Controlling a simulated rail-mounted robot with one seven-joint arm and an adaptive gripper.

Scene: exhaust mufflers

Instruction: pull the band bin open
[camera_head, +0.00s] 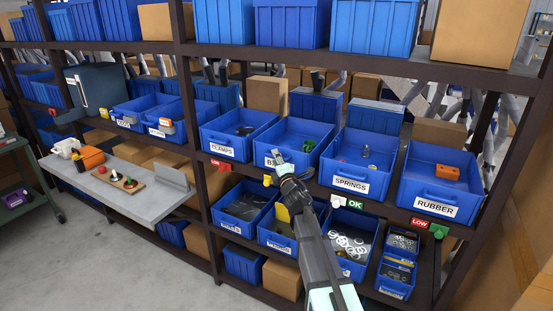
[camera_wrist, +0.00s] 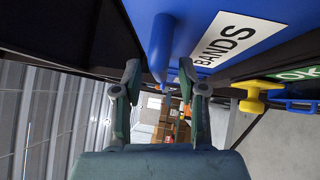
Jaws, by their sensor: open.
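The band bin (camera_head: 297,130) is a blue open-top bin on the middle shelf, between the clamps bin and the springs bin. Its front looks about in line with theirs. Its label is mostly hidden by my gripper (camera_head: 279,165) in the head view. In the wrist view the bin's front (camera_wrist: 205,20) fills the top, with a white BANDS label (camera_wrist: 232,40). A blue bar handle (camera_wrist: 160,45) stands out from that front. My gripper (camera_wrist: 159,72) is open, with one fingertip on each side of the handle in the picture. I cannot tell whether either finger touches it.
The clamps bin (camera_head: 235,133) is left, the springs bin (camera_head: 358,160) and rubber bin (camera_head: 438,182) right. Smaller blue bins (camera_head: 243,207) sit on the shelf below. A yellow tag (camera_wrist: 252,97) hangs near the fingers. A grey worktop (camera_head: 120,190) juts out at left.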

